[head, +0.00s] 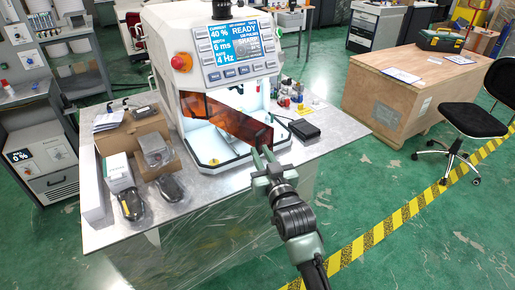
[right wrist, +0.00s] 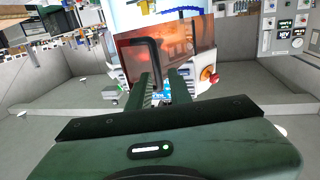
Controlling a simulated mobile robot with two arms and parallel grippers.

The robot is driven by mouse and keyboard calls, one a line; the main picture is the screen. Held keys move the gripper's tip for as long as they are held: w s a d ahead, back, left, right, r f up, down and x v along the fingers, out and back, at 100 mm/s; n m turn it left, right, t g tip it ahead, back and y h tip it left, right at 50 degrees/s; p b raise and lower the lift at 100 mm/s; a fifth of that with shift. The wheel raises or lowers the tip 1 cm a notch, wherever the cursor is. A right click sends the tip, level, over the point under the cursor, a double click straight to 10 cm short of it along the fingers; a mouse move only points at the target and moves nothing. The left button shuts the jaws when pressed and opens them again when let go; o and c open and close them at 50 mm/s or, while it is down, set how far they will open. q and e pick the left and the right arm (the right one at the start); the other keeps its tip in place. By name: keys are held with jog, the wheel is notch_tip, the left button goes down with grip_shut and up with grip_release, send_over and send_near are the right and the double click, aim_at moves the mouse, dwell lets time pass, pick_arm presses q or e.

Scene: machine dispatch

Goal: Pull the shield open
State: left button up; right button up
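The shield (head: 225,117) is an orange see-through panel on the front of the white machine (head: 160,40). It slants across the machine's opening from upper left to lower right, and the lit inside shows below it. My right gripper (head: 263,157) is at the shield's lower right end. In the right wrist view the shield (right wrist: 190,45) stands ahead, with a black bar handle (right wrist: 156,60) in front of it. The right gripper's fingers (right wrist: 163,88) are apart, and the handle's upright leg runs down between them. Contact is unclear. My left gripper is not in view.
The machine stands on a metal table (head: 330,133). Boxes (head: 130,140) and dark devices (head: 172,188) crowd its left side. A black box (head: 304,130) and small bottles (head: 285,97) are at its right. A wooden crate (head: 400,90) and chair (head: 473,120) stand farther right.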

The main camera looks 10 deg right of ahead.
jog(key=s, duration=0.2)
jog(key=shift+s+d, duration=0.1)
jog(key=shift+s, duration=0.2)
jog(key=shift+c, duration=0.3)
grip_shut()
jog(key=s+d+f+m+b, duration=0.2)
jog(key=s+d+m+b, duration=0.15)
jog(key=m, duration=1.45)
jog(key=w+a+p, duration=0.1)
jog(key=w+p, duration=0.1)
jog(key=w, duration=0.7)
jog(key=shift+w+a+r, duration=0.2)
jog(key=shift+w+a, duration=0.1)
